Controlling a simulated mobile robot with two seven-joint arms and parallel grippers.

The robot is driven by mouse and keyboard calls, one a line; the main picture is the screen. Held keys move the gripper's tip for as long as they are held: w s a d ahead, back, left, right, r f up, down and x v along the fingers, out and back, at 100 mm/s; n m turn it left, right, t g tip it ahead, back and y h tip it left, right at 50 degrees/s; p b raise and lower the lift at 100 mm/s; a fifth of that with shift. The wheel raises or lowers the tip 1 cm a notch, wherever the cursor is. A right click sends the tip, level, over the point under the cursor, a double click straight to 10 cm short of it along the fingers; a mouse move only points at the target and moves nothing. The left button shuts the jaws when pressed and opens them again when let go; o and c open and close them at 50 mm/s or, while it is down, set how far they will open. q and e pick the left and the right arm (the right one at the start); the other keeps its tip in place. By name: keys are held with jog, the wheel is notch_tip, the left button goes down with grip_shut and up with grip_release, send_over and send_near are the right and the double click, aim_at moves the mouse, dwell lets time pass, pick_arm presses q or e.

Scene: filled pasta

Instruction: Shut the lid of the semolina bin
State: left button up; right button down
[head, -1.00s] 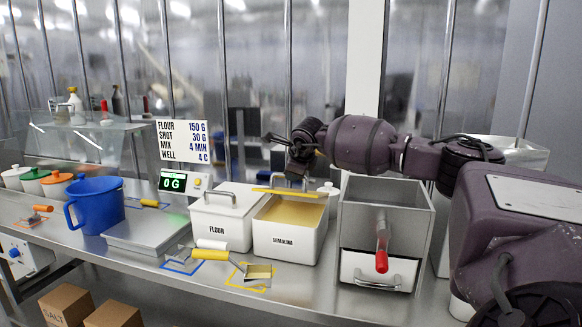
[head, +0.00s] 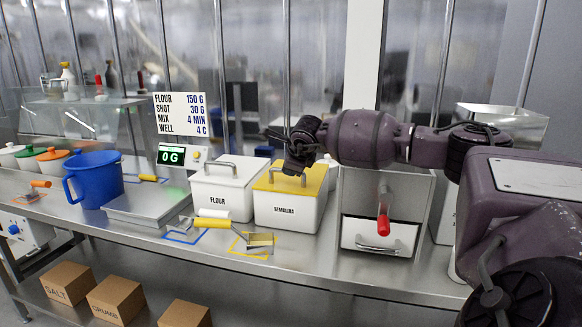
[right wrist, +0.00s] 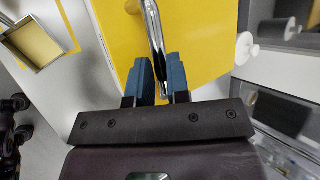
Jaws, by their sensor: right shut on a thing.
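The semolina bin (head: 284,214) is a white box labelled SEMOLINA on the steel counter, right of the flour bin. Its yellow lid (head: 313,181) lies flat over the top of the bin. A metal bar handle stands on the lid; it also shows in the right wrist view (right wrist: 153,25). My right gripper (head: 293,172) is over the lid. In the right wrist view its blue fingers (right wrist: 161,80) are on either side of the handle, shut on it. My left gripper is in neither view.
The white flour bin (head: 219,202) stands close on the left. A grey metal box with a red-handled lever (head: 383,226) stands on the right. A yellow-handled scoop (head: 228,226) lies in front, and a blue jug (head: 96,182) and scale (head: 150,206) are further left.

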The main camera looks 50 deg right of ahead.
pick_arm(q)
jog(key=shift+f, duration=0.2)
pick_arm(e)
jog(key=f, duration=0.2)
jog(key=a+f, duration=0.1)
jog(key=shift+s+f+g, duration=0.15)
jog(key=shift+s+g, duration=0.1)
jog(key=shift+g, duration=0.05)
jog(key=c, duration=1.1)
grip_release()
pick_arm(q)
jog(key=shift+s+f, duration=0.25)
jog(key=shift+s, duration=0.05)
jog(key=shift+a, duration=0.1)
pick_arm(e)
jog(key=shift+s+r, duration=0.1)
jog(key=shift+r, duration=0.4)
pick_arm(q)
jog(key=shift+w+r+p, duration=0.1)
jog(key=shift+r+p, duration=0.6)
jog(key=shift+p, duration=0.05)
pick_arm(e)
jog(key=v, duration=1)
jog(key=shift+s+d+r, duration=0.15)
jog(key=shift+d+r, duration=0.05)
jog(key=shift+r, duration=0.2)
